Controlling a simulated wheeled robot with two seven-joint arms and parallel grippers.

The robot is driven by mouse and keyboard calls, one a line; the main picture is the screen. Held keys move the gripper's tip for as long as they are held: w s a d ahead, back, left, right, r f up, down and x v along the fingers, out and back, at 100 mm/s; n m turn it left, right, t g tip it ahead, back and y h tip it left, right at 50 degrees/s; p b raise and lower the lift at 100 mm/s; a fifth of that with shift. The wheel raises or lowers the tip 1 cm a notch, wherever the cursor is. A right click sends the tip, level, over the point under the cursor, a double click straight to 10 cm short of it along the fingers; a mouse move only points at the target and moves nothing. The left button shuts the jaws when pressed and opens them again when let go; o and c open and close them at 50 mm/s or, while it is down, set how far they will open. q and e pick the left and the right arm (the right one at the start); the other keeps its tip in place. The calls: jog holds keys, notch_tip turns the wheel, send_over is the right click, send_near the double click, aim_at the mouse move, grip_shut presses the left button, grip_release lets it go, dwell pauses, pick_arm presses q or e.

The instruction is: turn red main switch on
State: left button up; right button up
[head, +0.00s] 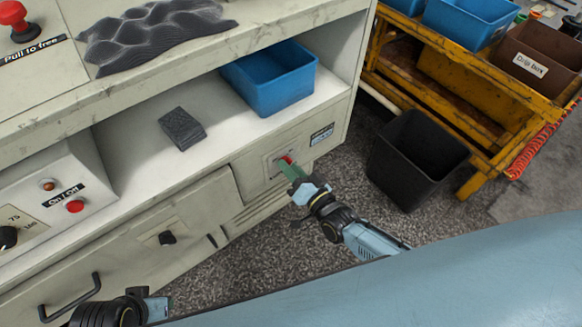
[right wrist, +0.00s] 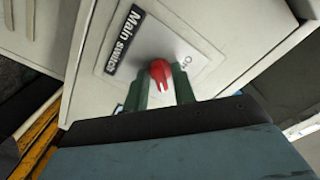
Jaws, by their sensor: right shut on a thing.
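The red main switch (right wrist: 160,72) sits on a light plate (right wrist: 150,45) on the cabinet front, beside a black "Main switch" label (right wrist: 124,38). In the right wrist view the green fingers of my right gripper (right wrist: 159,90) are on both sides of the red knob and shut on it. In the head view a bit of the red switch (head: 287,159) shows just past the fingertips of my right gripper (head: 293,168). Part of the "On" marking shows near the knob; the pointer's setting is unclear.
A blue bin (head: 270,85) and a dark block (head: 182,128) are on the cabinet shelf. A black waste bin (head: 415,160) stands on the floor to the right, by a yellow cart (head: 440,110). A red On/Off button (head: 75,206) is at the left.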

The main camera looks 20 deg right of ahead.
pick_arm(q)
jog(key=shift+r, duration=0.1)
pick_arm(e)
jog(key=shift+m, duration=0.3)
jog(key=o, duration=0.7)
pick_arm(q)
jog(key=s+a+f+p, duration=0.1)
jog(key=a+f+p, duration=0.2)
jog(key=f, duration=0.4)
jog(key=shift+s+a+f+g+y, duration=0.15)
jog(key=shift+a+f+g+y, duration=0.15)
jog(key=shift+f, duration=0.1)
pick_arm(e)
jog(key=v, duration=1.3)
jog(key=shift+s+r, duration=0.1)
jog(key=shift+s, duration=0.1)
